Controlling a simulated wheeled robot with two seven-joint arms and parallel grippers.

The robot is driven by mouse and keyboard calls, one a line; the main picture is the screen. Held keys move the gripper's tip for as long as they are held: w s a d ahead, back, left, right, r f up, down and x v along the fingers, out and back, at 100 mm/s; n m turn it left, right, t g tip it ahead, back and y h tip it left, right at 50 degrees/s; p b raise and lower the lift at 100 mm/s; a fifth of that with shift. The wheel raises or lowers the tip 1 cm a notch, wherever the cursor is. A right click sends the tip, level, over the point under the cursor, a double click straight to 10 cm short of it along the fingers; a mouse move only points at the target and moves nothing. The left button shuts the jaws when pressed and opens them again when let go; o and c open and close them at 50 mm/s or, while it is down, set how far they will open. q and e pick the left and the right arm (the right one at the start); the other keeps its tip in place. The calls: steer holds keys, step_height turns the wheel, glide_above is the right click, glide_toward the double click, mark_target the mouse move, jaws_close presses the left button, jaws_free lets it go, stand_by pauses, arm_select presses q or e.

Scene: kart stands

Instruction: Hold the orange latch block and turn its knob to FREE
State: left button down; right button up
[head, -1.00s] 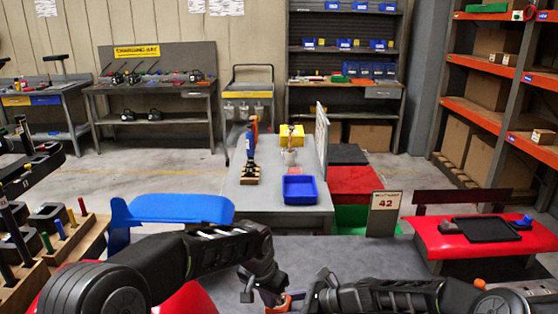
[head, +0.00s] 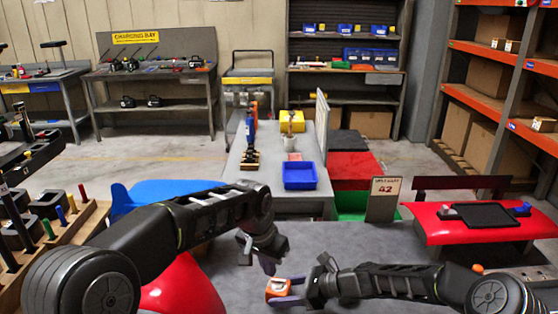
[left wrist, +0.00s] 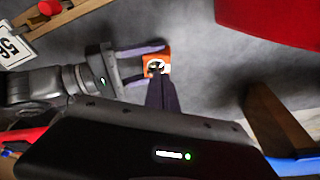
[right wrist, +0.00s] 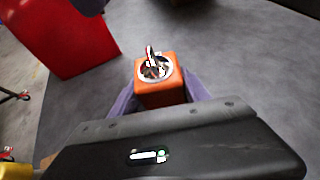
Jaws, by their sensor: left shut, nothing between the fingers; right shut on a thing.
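The orange latch block (head: 279,290) is low in the middle of the head view. It also shows in the right wrist view (right wrist: 160,92), with a white ring and a knob (right wrist: 152,66) on its top face. My right gripper (head: 287,293) is shut on the block from both sides. My left gripper (head: 258,263) is shut and empty, above and just left of the block. In the left wrist view its fingertips (left wrist: 158,75) lie over the block's knob face. I cannot tell whether they touch the knob, and its marking is unreadable.
A grey table with a blue bin (head: 300,176) stands ahead. A wooden rack with coloured pegs (head: 62,236) is at the left. Grey surface around the block is clear.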

mark_target(279, 282)
arm_select(q)
steer(key=shift+s+d+r, duration=0.2)
steer(key=shift+s+r, duration=0.2)
steer(key=shift+r, duration=0.1)
steer(key=shift+s+a+f+x, duration=0.15)
steer(key=shift+s+x, duration=0.1)
steer(key=shift+x, duration=0.9)
steer(key=shift+s+a+x, duration=0.15)
steer(key=shift+s+x, duration=0.1)
steer(key=shift+x, duration=0.9)
steer(key=shift+s+a+f+x, duration=0.1)
steer(key=shift+s+x, duration=0.1)
steer(key=shift+x, duration=0.95)
steer(key=shift+w+d+r, duration=0.1)
steer(key=shift+w+d, duration=0.15)
steer(key=shift+w, duration=0.3)
steer(key=shift+s, duration=0.1)
steer(key=shift+s+a, duration=0.2)
steer(key=shift+s, duration=0.05)
